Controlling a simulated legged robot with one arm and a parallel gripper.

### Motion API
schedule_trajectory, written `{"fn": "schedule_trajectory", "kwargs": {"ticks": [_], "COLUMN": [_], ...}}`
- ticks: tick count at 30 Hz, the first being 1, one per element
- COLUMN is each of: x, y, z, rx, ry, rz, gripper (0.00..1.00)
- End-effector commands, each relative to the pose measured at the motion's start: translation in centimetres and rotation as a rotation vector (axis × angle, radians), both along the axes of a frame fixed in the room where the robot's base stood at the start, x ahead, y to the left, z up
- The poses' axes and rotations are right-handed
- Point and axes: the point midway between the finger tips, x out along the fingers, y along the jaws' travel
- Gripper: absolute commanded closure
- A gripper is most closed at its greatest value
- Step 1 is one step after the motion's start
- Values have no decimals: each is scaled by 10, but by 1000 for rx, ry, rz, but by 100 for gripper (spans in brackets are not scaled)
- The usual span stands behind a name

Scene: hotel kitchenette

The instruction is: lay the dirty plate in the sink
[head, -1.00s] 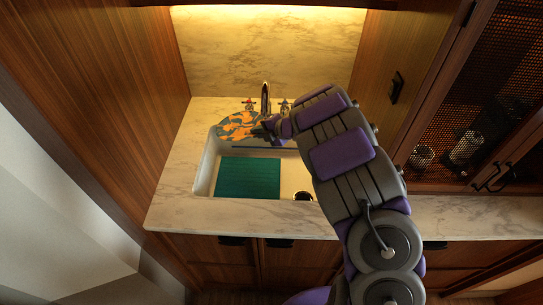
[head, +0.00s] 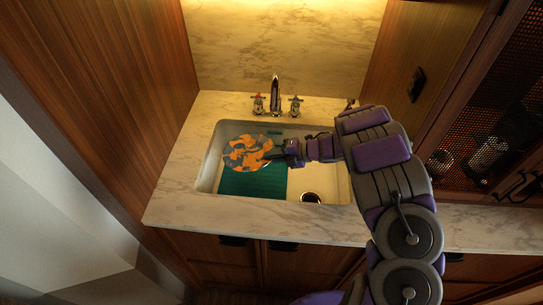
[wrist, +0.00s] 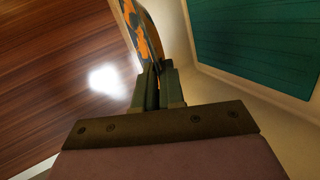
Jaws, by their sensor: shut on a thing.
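The dirty plate (head: 246,152) is grey with orange patches. In the head view it is over the left back part of the white sink (head: 325,180), above the green mat (head: 252,184) on the sink's floor. My gripper (head: 285,152) is shut on the plate's right edge. In the wrist view the plate (wrist: 146,35) shows nearly edge-on between my fingertips (wrist: 158,82), with the green mat (wrist: 265,40) to its right. I cannot tell whether the plate touches the sink or mat.
A tap (head: 275,95) with two handles stands behind the sink. The drain (head: 311,198) is at the sink's front right. Marble counter (head: 180,180) surrounds the basin. A wooden panel (head: 120,90) rises close on the left, and a cabinet with glasses (head: 490,152) stands at right.

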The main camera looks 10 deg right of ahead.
Motion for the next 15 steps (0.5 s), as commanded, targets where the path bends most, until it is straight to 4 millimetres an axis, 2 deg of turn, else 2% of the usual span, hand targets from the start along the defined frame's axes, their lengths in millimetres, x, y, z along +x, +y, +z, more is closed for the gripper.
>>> {"fn": "schedule_trajectory", "kwargs": {"ticks": [15], "x": [0], "y": [2], "z": [-46], "rx": [1], "ry": [2], "rz": [-2], "gripper": [100]}}
